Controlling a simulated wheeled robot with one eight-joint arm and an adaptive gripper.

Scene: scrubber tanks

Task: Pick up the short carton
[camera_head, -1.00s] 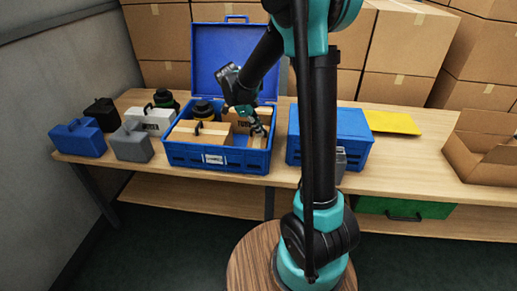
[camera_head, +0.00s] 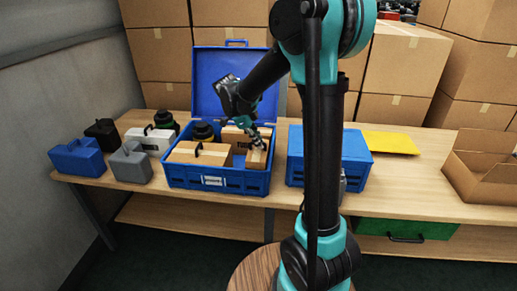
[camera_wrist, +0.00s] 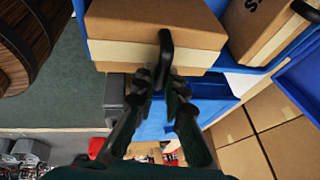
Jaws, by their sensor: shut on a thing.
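The short carton (camera_head: 257,158) is a tan box at the right front of the open blue case (camera_head: 215,181). In the wrist view the carton (camera_wrist: 150,22) has a pale band and a black handle (camera_wrist: 165,48). My gripper (camera_head: 260,141) is over the carton. In the wrist view my gripper (camera_wrist: 164,80) has its fingertips closed at the handle. The carton's underside is hidden in the head view, so I cannot tell whether it is clear of the case floor.
Other cartons (camera_head: 198,154) and a dark round container (camera_head: 203,131) are in the case, its raised lid (camera_head: 235,85) behind. A closed blue case (camera_head: 329,153) stands right. Blue (camera_head: 78,158), grey (camera_head: 131,163) and white (camera_head: 150,141) containers stand left. An open cardboard box (camera_head: 480,170) is far right.

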